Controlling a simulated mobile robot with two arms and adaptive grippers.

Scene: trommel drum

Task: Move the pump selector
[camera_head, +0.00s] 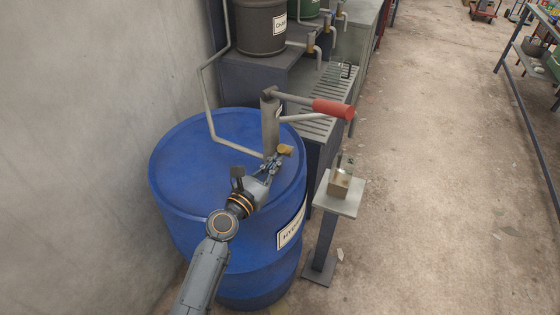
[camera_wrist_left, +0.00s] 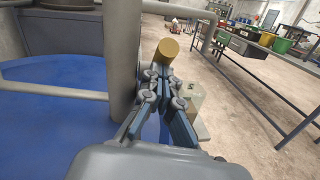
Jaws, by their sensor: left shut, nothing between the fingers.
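The pump (camera_head: 270,125) stands upright on top of a blue drum (camera_head: 185,145). It has a grey body and a handle with a red grip (camera_head: 333,109). The pump selector appears to be the small brass-yellow knob (camera_head: 285,150) low on the pump's side. It also shows in the left wrist view as a yellow cylinder (camera_wrist_left: 167,50). My left gripper (camera_head: 273,163) is shut and empty, with its fingertips close to the knob. In the left wrist view the fingertips (camera_wrist_left: 162,72) are just below the knob; I cannot tell whether they touch it. My right gripper is not in view.
A grey pipe (camera_head: 206,110) rises from the pump along the wall. A pedestal (camera_head: 340,200) with a small box stands right of the drum. A slatted bench (camera_head: 325,120) with drums and taps is behind. Open floor (camera_head: 430,200) lies to the right.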

